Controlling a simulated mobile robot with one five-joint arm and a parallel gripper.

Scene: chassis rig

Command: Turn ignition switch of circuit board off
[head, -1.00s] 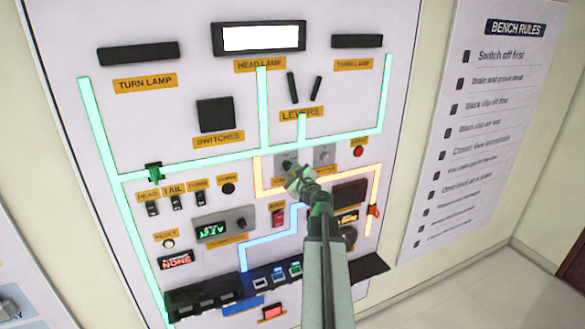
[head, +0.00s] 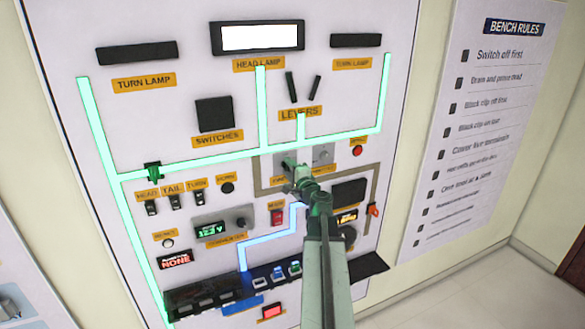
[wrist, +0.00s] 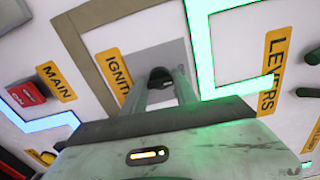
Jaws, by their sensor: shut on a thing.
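The circuit board (head: 110,48) is a white wall panel with glowing lines. The ignition switch (wrist: 160,76) is a dark knob on a grey plate beside the label "IGNITI…" in the wrist view. In the head view its grey plate (head: 322,155) shows just above my arm, and the knob is mostly hidden. My gripper (wrist: 163,85) is at the switch with its two fingers closed around the knob. The line around the ignition area (head: 258,178) is dull brown, while the green and blue lines are lit.
A red main switch (wrist: 27,95) sits beside the label "MAIN". A meter (head: 211,229) shows green digits. A dark shelf (head: 365,267) with small coloured parts juts out below. A bench rules sheet (head: 475,110) hangs to the right.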

